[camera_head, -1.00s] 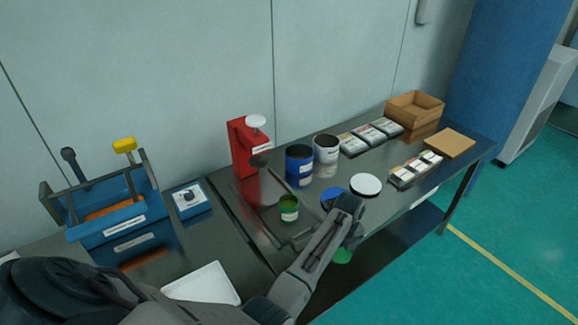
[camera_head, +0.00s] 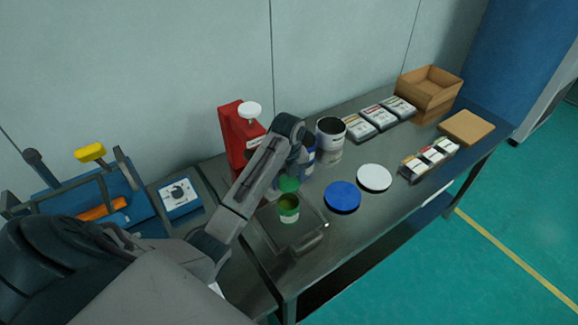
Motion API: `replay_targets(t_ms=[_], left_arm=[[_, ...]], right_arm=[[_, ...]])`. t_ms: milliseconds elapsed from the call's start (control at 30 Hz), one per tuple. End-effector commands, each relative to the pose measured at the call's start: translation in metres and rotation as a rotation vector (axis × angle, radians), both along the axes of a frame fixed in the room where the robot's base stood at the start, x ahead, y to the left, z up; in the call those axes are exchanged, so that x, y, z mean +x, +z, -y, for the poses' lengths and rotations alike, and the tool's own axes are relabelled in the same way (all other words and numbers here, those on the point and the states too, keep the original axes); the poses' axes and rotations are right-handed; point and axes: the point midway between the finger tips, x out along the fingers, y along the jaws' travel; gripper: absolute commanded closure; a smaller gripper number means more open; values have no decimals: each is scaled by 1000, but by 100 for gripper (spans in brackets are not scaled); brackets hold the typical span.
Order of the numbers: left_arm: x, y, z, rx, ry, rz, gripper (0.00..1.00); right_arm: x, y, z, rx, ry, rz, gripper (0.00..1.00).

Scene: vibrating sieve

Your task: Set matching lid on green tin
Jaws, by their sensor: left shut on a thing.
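The green tin (camera_head: 288,217), with a white label, stands open and upright on a dark raised plate (camera_head: 272,238) on the bench. My left gripper (camera_head: 288,175) is shut on the green lid (camera_head: 289,185), just above and slightly behind the tin in the picture. A gap shows between lid and tin rim; whether the lid is centred over it I cannot tell. My arm partly hides the fingers. The blue lid (camera_head: 342,197) and white lid (camera_head: 374,178) lie flat on the bench. My right gripper is out of view.
Behind my gripper stand a partly hidden blue tin (camera_head: 309,158) and a white tin (camera_head: 330,140). A red press (camera_head: 236,135) stands behind left. A blue control box (camera_head: 180,197) and blue frame lie left. Packs, a cork-coloured board (camera_head: 467,127) and wooden crates stand at right.

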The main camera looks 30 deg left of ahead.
Motion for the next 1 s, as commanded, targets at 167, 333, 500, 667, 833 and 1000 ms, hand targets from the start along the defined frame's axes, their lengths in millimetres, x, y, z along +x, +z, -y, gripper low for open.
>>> replay_targets(t_ms=[167, 333, 500, 667, 833, 1000], left_arm=[[-1, -9, 1, -2, 0, -1, 57], [-1, -24, 1, 0, 1, -3, 57], [-1, -41, 1, 0, 1, -3, 57], [-1, -55, 1, 0, 1, -1, 57], [-1, -62, 1, 0, 0, 0, 57], [-1, -64, 1, 0, 0, 0, 57]], right_arm=[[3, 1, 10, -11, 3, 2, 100], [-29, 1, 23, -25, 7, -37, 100], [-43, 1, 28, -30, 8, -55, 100], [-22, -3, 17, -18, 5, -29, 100], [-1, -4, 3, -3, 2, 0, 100], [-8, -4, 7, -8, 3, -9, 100]])
